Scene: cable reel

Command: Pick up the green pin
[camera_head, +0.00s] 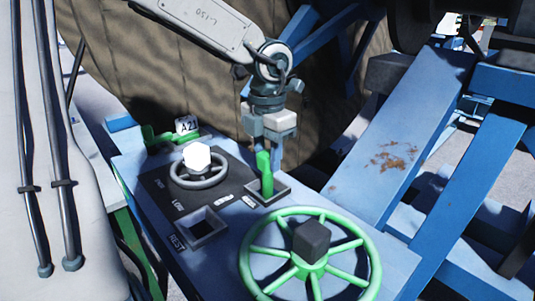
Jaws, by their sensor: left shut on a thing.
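The green pin (264,174) stands nearly upright at a square dark-rimmed socket (270,191) on the blue panel. Its lower end is at or inside the socket; I cannot tell how deep. My left gripper (268,146) comes down from above in the head view and is shut on the green pin's top. The fingertips partly hide that top. My right gripper is not in view.
An empty square socket (202,227) lies near the REST label. A green spoked handwheel (371,265) with a dark hub stands close in front. A small grey wheel (226,173) with a white knob is at the left. Blue beams (400,150) rise on the right.

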